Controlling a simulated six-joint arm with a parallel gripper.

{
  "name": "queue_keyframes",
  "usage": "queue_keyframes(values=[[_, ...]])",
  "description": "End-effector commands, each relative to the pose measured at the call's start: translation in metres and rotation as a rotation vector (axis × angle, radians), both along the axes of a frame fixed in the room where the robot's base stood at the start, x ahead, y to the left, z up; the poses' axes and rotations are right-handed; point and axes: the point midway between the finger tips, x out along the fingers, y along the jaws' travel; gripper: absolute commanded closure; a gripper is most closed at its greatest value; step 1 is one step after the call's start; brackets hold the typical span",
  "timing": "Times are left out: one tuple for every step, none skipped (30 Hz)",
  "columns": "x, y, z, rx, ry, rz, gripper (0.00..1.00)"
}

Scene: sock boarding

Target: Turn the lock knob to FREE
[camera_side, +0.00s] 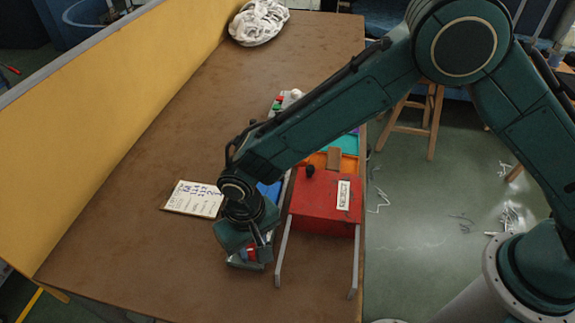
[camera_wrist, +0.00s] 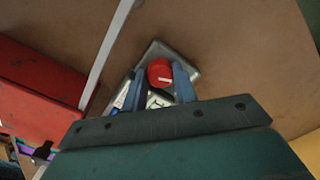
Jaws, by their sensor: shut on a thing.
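The lock knob (camera_wrist: 159,70) is a round red knob with a short white mark on its face, on a grey metal plate (camera_wrist: 154,47). My gripper (camera_wrist: 160,80) has its two blue-grey fingers on either side of the knob and is shut on it. In the side view my gripper (camera_side: 258,248) points down over the plate at the table's near part, and a bit of red shows beside the fingers. The fingers and wrist hide much of the plate. I cannot read which setting the mark points to.
A red box (camera_side: 325,204) with a white label stands right of my gripper, flanked by grey rails (camera_side: 283,240). A handwritten card (camera_side: 193,199) lies to the left. A pile of white cloth (camera_side: 258,21) sits at the far end. The table's left side is clear.

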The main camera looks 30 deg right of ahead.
Motion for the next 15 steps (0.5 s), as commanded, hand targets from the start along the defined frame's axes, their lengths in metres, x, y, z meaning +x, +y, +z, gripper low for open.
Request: queue_keyframes(values=[[0.0005,0.0002,0.0013,0.001,-0.001,0.001,0.94],[0.0005,0.0002,0.0013,0.001,-0.001,0.001,0.94],[0.0006,0.0002,0.0013,0.001,-0.001,0.000,0.94],[0.0006,0.0002,0.0013,0.001,-0.001,0.000,0.94],[0.0006,0.0002,0.0013,0.001,-0.001,0.000,0.94],[0.0006,0.0002,0.0014,0.001,-0.001,0.000,0.94],[0.0006,0.0003,0.0014,0.001,-0.001,0.000,0.94],[0.0006,0.0003,0.0014,0.001,-0.001,-0.001,0.94],[0.0006,0.0003,0.0014,0.001,-0.002,-0.001,0.66],[0.0007,0.0003,0.0014,0.001,-0.002,-0.001,0.60],[0.0007,0.0002,0.0014,0.001,-0.002,-0.001,0.54],[0.0008,0.0000,0.0012,0.000,-0.002,-0.002,0.50],[0.0008,-0.0003,0.0011,0.000,-0.001,-0.002,0.50],[0.0008,-0.0006,0.0010,-0.001,-0.001,-0.003,0.50],[0.0009,-0.0010,0.0008,-0.002,-0.001,-0.004,0.50]])
